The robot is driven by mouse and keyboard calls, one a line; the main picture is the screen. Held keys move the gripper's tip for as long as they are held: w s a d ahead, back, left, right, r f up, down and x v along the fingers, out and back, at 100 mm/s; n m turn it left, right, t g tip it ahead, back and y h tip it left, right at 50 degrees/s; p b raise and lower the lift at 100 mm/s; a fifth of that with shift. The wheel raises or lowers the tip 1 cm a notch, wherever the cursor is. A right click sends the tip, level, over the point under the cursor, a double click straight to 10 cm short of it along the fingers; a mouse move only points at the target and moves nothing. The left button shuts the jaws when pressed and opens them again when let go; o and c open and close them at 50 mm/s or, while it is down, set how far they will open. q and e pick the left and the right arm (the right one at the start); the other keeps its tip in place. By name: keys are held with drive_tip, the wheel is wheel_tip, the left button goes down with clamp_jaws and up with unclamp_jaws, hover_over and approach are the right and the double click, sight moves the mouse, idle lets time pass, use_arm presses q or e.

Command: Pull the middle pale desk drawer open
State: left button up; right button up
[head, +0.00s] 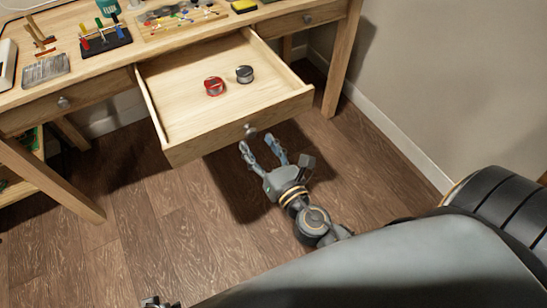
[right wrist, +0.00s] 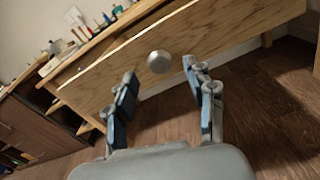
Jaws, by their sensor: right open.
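The middle pale desk drawer (head: 187,119) stands pulled well out from the desk in the head view. A red-rimmed spool (head: 214,86) and a dark spool (head: 244,74) lie inside it. Its round metal knob (head: 250,131) is on the front panel. My right gripper (head: 262,143) is open just in front of and below the knob. In the right wrist view the knob (right wrist: 159,62) shows between and beyond the two spread fingers (right wrist: 160,80), with no visible contact. At the lower edge of the head view a small piece of a gripper (head: 158,302) shows, apparently my left one, mostly cut off.
The desk top (head: 75,75) holds a tool rack (head: 105,41), a parts tray (head: 180,17) and other small items. Closed drawers flank the middle one, at left (head: 95,88) and right (head: 305,18). A desk leg (head: 341,60) stands right of the open drawer. The wooden floor (head: 150,225) in front is clear.

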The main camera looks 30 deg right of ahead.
drive_tip(key=s, duration=0.8)
drive_tip(key=shift+s+d, duration=0.15)
drive_tip(key=shift+s, duration=0.1)
